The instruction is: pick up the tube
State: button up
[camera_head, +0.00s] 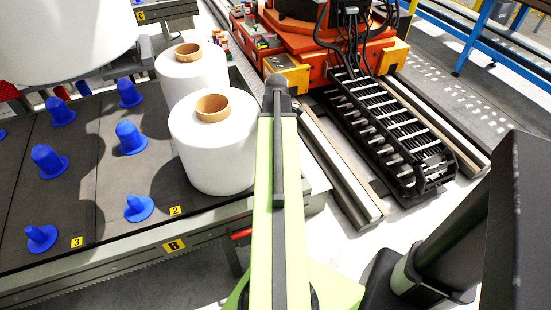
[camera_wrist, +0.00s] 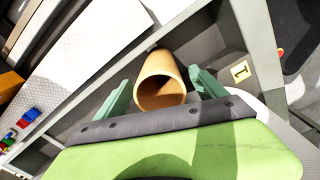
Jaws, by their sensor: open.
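In the wrist view, a brown cardboard tube (camera_wrist: 160,80) stands with its open end toward the camera, between the two green fingers of my gripper (camera_wrist: 158,75). The fingers are spread, with a visible gap on each side of the tube. A white rounded surface shows at the right of the gripper's body, which hides the rest of it. In the head view, a white yarn bobbin with a brown tube (camera_head: 213,108) stands just left of my green arm, and a second bobbin (camera_head: 190,75) stands behind it. My gripper's fingers are not visible in the head view.
Several blue pegs (camera_head: 131,138) stand on the dark table (camera_head: 90,190) at the left. A large white roll (camera_head: 65,40) hangs at the upper left. An orange machine (camera_head: 335,45) with a black cable chain (camera_head: 385,125) and rails lies at the right.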

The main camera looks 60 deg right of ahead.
jog(key=shift+f, duration=0.8)
jog(key=shift+c, duration=0.3)
grip_shut()
jog(key=shift+r, duration=0.1)
notch_tip(320, 180, up, 18)
jog(key=p, duration=1.8)
